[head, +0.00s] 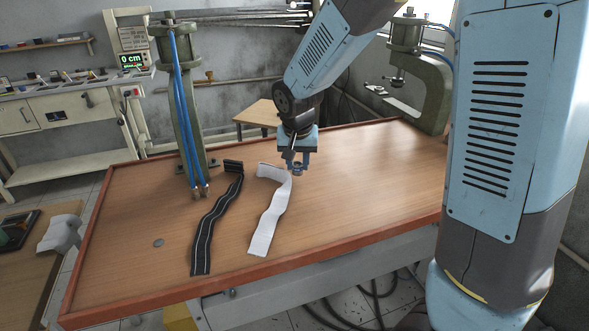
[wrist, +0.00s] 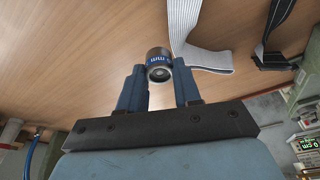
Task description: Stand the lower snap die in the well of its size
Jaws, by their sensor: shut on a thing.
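My gripper (head: 296,167) is above the wooden table near its back middle, pointing down, just right of the white strap's far end. In the wrist view my gripper (wrist: 160,80) is shut on a small round metal die (wrist: 159,57) with a blue band and white lettering. The die sits between the fingertips, with a round end facing the camera. Only part of the lettering can be read, and the size cannot be told. In the head view the die is too small to make out. I cannot make out a well in either view.
A white strap (head: 266,222) and a black strap (head: 207,234) lie on the table (head: 345,200). A small grey disc (head: 159,243) lies at the left. A press (head: 182,110) with blue hoses stands at the back left, another (head: 432,85) at the back right. The table's right middle is clear.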

